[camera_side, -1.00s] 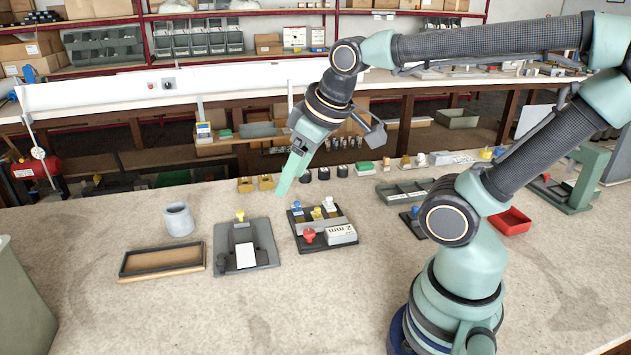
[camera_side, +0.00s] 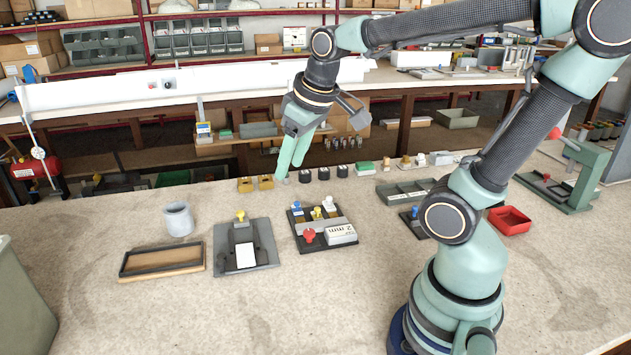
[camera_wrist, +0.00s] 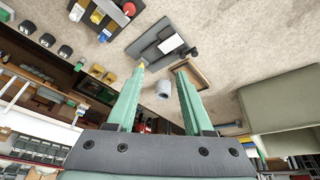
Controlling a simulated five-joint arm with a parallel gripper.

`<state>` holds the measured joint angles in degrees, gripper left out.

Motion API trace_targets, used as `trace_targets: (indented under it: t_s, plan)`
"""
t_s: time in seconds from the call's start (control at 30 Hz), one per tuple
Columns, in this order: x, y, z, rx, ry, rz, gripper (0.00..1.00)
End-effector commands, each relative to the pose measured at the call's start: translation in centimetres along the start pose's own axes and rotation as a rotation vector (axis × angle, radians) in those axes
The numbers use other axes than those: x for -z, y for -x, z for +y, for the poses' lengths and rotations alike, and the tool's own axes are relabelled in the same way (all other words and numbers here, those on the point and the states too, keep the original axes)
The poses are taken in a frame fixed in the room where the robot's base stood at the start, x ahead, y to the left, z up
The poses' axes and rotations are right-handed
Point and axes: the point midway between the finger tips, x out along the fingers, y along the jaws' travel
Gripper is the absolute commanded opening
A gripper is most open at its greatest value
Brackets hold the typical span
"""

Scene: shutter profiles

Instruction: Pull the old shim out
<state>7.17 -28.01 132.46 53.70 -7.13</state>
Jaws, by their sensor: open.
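My gripper (camera_side: 290,168) is open and empty, in the air above the back of the bench; its two fingers also show in the wrist view (camera_wrist: 160,70). A grey plate (camera_side: 265,235) carries a yellow-knobbed piece (camera_side: 240,216) and a white label block (camera_side: 246,256). In the wrist view the plate (camera_wrist: 150,45) lies ahead of the fingers. Right of it, a dark rack (camera_side: 318,249) holds pieces with blue, yellow and white knobs, a red knob (camera_side: 309,236) and a white block marked 2 mm (camera_side: 341,234). I cannot tell which piece is the old shim.
A grey cup (camera_side: 179,219) and a wood-floored tray (camera_side: 161,260) stand left of the grey plate. Yellow and black blocks line the bench's back edge. A red bin (camera_side: 509,220) and a green press (camera_side: 570,180) stand right. The front of the bench is clear.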

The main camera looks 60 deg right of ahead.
Motion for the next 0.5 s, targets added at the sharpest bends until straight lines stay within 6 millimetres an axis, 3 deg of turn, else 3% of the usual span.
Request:
trace_targets:
  t_s: [0.23, 0.5]
  plan:
    - [2.6, -3.4, 6.4, -0.019, 0.0, -0.154, 0.51]
    - [2.9, -8.5, 14.0, 0.007, -0.001, -0.298, 0.51]
